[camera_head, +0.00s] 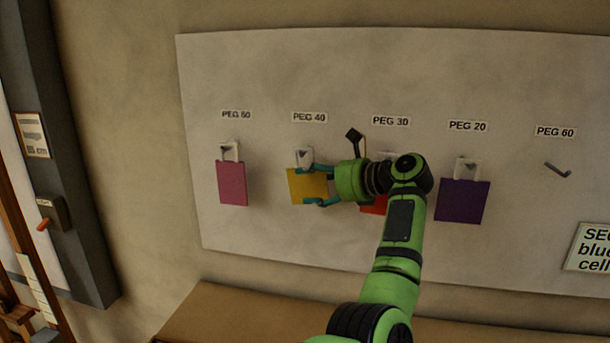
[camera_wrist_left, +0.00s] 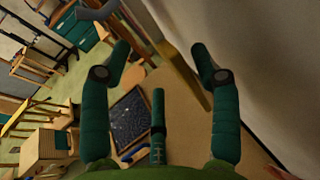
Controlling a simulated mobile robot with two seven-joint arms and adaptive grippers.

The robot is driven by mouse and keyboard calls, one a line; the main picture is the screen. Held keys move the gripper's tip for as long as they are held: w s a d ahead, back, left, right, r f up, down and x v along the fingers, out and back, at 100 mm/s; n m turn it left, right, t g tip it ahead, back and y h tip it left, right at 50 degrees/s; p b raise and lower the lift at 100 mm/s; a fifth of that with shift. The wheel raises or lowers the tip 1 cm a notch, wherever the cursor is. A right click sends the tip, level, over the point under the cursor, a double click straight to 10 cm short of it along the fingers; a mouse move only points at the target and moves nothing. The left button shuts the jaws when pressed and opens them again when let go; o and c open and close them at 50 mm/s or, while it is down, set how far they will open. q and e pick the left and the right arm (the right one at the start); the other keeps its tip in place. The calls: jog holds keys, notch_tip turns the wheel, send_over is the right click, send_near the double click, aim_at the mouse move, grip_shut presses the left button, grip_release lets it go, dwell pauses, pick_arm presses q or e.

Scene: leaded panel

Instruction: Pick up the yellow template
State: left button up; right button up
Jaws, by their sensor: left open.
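The yellow template (camera_head: 307,185) hangs by its pale handle (camera_head: 304,157) under the PEG 40 label on the grey panel. My left gripper (camera_head: 310,186) comes to it from the right, with one finger near its top edge and one near its bottom edge. The fingers are apart, and I cannot tell whether they touch it. In the left wrist view the green fingers (camera_wrist_left: 162,65) are spread wide. A yellowish strip (camera_wrist_left: 183,70) shows between them there; I cannot tell whether it is the template. My right gripper is not in view.
A pink template (camera_head: 232,184) hangs to the left. A red one (camera_head: 373,206) is partly hidden behind my arm, and a purple one (camera_head: 462,201) hangs to the right. The PEG 60 hook (camera_head: 557,169) is bare. A brown surface (camera_head: 220,312) lies below the panel.

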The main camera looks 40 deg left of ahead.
aim_at(298, 184)
pick_arm(q)
jog(key=p+x, duration=0.1)
jog(key=x, duration=0.2)
jog(key=shift+s+a+r+p, duration=0.15)
jog(key=shift+s+a+p, duration=0.1)
jog(key=shift+p, duration=0.1)
jog(key=shift+a, duration=0.15)
jog(key=shift+w, duration=0.15)
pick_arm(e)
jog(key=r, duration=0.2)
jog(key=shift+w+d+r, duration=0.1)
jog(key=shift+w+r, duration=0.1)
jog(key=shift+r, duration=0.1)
pick_arm(q)
jog(key=c, duration=1.2)
grip_shut()
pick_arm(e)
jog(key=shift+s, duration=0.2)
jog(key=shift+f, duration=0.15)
